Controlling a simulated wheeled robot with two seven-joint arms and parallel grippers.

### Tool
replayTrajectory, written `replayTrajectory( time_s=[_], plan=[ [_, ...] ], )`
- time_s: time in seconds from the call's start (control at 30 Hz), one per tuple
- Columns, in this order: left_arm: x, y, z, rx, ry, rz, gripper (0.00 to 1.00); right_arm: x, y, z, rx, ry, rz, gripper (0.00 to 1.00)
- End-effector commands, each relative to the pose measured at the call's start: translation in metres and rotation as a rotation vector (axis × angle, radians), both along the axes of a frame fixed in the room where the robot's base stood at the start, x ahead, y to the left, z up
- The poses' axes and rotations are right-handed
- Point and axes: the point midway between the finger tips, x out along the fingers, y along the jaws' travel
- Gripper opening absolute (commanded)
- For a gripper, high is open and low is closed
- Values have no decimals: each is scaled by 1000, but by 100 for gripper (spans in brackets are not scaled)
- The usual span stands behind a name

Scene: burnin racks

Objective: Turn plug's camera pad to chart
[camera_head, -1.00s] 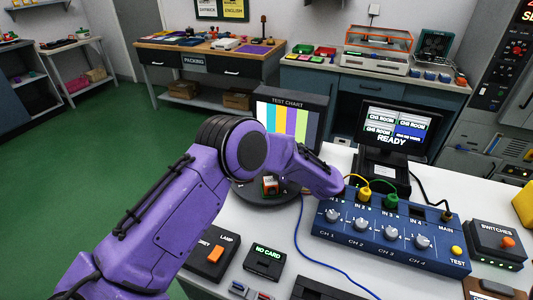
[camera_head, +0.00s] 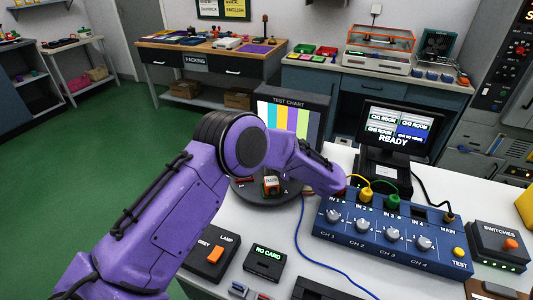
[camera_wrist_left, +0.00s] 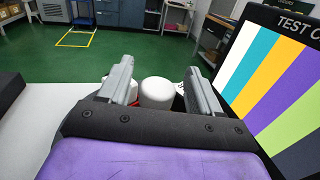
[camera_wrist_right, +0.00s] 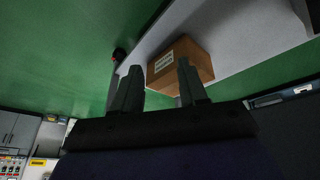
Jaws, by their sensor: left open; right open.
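The chart's colour bars also show at the right in the left wrist view (camera_wrist_left: 262,75). My left forearm reaches over the pad in the head view and hides part of it; its fingers are not clear there. In the left wrist view my left gripper (camera_wrist_left: 159,70) is open, with a white rounded cylinder (camera_wrist_left: 157,92) between or just beyond its fingers; contact cannot be told. My right gripper (camera_wrist_right: 159,66) is open and empty.
A blue channel box (camera_head: 392,240) with knobs and coloured plugs stands at right, a monitor reading READY (camera_head: 397,127) behind it. A lamp switch (camera_head: 211,255) and a NO CARD box (camera_head: 267,262) are in front. A cardboard box (camera_wrist_right: 180,65) shows beyond my right gripper.

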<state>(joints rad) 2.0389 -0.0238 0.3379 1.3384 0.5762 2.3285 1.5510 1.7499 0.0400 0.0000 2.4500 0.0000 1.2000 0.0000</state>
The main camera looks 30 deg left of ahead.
Motion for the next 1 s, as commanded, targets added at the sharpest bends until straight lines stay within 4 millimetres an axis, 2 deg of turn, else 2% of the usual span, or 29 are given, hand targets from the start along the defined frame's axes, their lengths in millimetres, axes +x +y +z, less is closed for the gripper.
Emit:
replayTrajectory(
  time_s=[0.1, 0.37, 0.5, 0.7, 0.8, 1.0],
  plan=[
    [-4, -2, 25, -1, -5, 0, 64, 0, 0, -6, 0, 0, 0, 43],
    [-50, -26, 82, 1, -4, -1, 64, 0, 0, -22, 0, 0, 0, 43],
    [-84, -44, 97, 2, -3, -2, 64, 0, 0, -31, 0, 0, 0, 43],
    [-115, -60, 114, 1, -2, 0, 64, 0, 0, -37, 0, 0, 0, 43],
    [-122, -64, 118, 1, -1, 0, 64, 0, 0, -38, 0, 0, 0, 43],
    [-124, -65, 119, 0, 1, 1, 64, 0, 0, -38, 0, 0, 0, 43]
  ],
)
